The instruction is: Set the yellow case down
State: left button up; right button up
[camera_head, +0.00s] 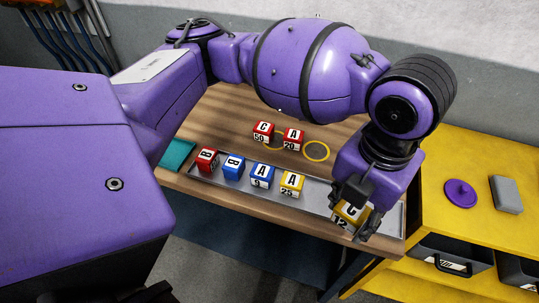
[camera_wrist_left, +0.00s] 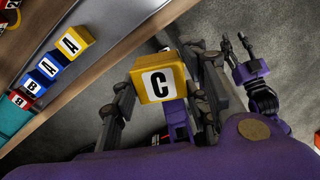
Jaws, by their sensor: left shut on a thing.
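The yellow case (camera_head: 348,214), marked C and 12, is between the fingers of my left gripper (camera_head: 358,212), which is shut on it. They are over the right part of the grey tray (camera_head: 392,226), near its front edge; I cannot tell whether the case touches the tray. In the left wrist view the case (camera_wrist_left: 158,80) shows its C face between the left gripper's black fingers (camera_wrist_left: 160,105). My right gripper (camera_wrist_left: 238,48) shows in that view with its fingers apart and empty, away from the case.
On the tray stand a red case (camera_head: 206,160), two blue cases (camera_head: 233,166) and (camera_head: 262,176), and another yellow case (camera_head: 291,184). Two red cases (camera_head: 263,132) and (camera_head: 293,139) stand behind, beside a yellow ring (camera_head: 316,151). A yellow cabinet (camera_head: 455,225) is at right.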

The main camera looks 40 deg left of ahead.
pick_arm(q)
jog(key=w+a+f, duration=0.2)
jog(key=w+f, duration=0.1)
jog(key=w+a+f, duration=0.2)
jog(key=a+f, duration=0.1)
jog(key=w+a+f, duration=0.2)
jog(key=w+f, duration=0.1)
jog(key=shift+w+a+b, duration=0.3)
jog(key=shift+a+b, duration=0.05)
jog(key=f, duration=0.3)
jog(key=shift+w+a+f, duration=0.15)
jog(key=shift+w+f, duration=0.05)
jog(key=shift+f, duration=0.05)
jog(key=o, duration=0.8)
jog(key=shift+f, duration=0.1)
jog(key=shift+o, duration=1)
